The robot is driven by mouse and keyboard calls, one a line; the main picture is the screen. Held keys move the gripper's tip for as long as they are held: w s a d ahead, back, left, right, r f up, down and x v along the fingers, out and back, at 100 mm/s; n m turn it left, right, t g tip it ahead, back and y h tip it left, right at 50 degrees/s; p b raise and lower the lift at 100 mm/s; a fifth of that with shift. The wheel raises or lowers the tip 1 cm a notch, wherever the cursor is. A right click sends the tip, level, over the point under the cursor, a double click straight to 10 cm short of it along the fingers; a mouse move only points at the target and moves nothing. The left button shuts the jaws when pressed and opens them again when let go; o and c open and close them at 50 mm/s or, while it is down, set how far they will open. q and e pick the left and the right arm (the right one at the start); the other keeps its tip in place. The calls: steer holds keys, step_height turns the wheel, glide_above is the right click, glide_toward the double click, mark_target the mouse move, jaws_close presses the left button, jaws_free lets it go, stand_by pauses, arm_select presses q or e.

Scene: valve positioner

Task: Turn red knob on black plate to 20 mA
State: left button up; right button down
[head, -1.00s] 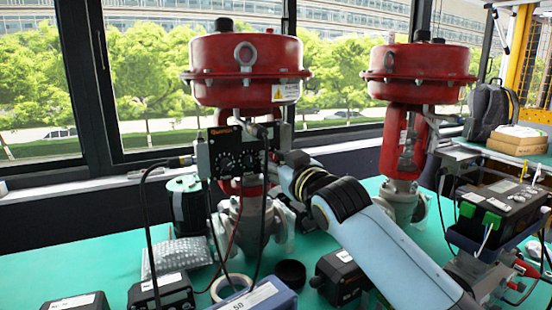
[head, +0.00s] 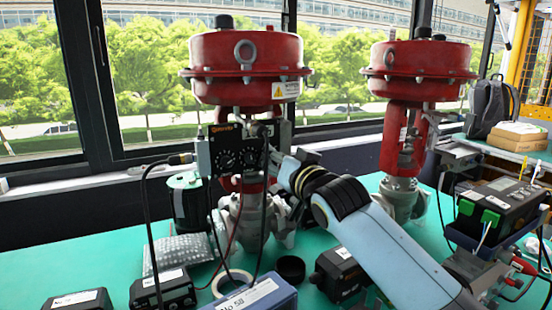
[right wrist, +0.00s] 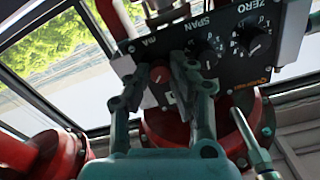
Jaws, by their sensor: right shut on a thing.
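The black plate (head: 213,152) faces left of my right arm in the head view, below the near red valve actuator. In the right wrist view the black plate (right wrist: 238,62) appears upside down, with ZERO, SPAN and mA lettering and dark dials. The red knob (right wrist: 158,74) sits near the plate's mA end, between the fingers of my right gripper (right wrist: 160,82), which is shut on it. The knob's pointer reading is too small to tell. In the head view the right fingers are mostly hidden beside the plate. My left gripper is in neither view.
A near red actuator (head: 245,60) stands above the plate, and a second one (head: 418,65) stands to the right. Black cables (head: 147,215) hang at the plate's left. Boxes, a tape roll (head: 230,283) and bubble wrap (head: 180,252) lie on the green table (head: 110,250).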

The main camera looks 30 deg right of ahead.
stand_by(0.3)
steer(key=c, duration=1.4)
jaws_free()
steer(key=shift+c, duration=0.2)
steer(key=s, duration=1.2)
steer(key=shift+a, duration=0.35)
